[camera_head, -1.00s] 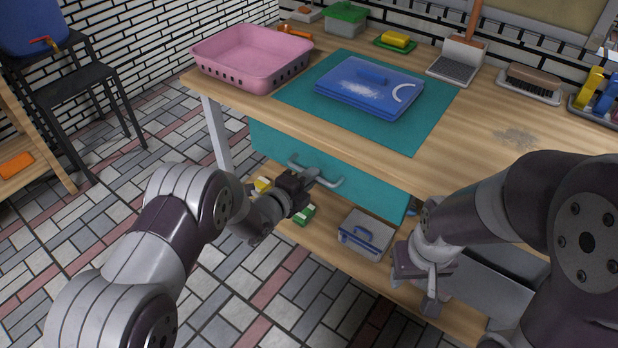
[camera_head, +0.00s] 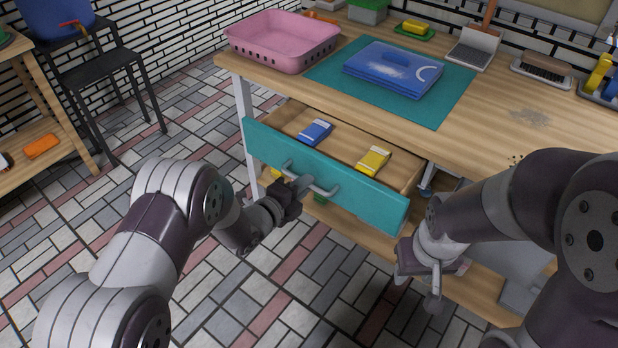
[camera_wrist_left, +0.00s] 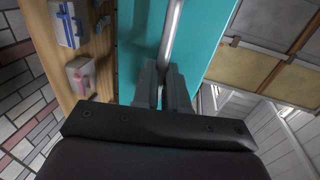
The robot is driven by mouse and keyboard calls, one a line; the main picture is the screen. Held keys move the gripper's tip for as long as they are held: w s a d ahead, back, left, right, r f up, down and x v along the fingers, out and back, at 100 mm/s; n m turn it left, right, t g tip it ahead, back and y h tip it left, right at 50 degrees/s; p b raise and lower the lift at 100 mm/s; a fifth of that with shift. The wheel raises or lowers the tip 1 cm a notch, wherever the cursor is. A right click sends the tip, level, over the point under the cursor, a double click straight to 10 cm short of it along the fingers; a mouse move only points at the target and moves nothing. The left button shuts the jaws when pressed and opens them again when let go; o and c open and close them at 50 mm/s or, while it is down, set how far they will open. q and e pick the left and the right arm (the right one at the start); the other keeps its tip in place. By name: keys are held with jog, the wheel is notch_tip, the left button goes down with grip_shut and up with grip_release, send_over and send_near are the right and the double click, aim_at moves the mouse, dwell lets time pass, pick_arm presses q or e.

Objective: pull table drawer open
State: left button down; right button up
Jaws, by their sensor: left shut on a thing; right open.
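The table drawer (camera_head: 388,204) has a teal front and stands open, pulled well out from under the wooden table (camera_head: 505,120). My left gripper (camera_head: 301,186) is shut on the drawer's grey bar handle (camera_head: 325,190). In the left wrist view its fingers (camera_wrist_left: 163,84) close around the handle bar (camera_wrist_left: 172,38) in front of the teal face. My right gripper (camera_head: 432,285) is open and empty, below the table edge at the right.
A pink basket (camera_head: 283,42) and a blue folded item (camera_head: 393,70) on a teal mat (camera_head: 450,91) are on the tabletop. A lower wooden shelf (camera_head: 480,300) lies beneath. A black chair (camera_head: 105,68) stands at the left. The tiled floor before the drawer is clear.

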pick_arm(q)
jog(key=f+p+v, duration=0.1)
jog(key=v, duration=0.5)
jog(key=shift+s, duration=0.2)
jog(key=shift+a+f, duration=0.1)
jog(key=c, duration=1.2)
grip_release()
jog(key=p+v, duration=0.2)
jog(key=v, duration=1)
jog(key=shift+s+a, duration=0.2)
jog(key=shift+s, duration=0.05)
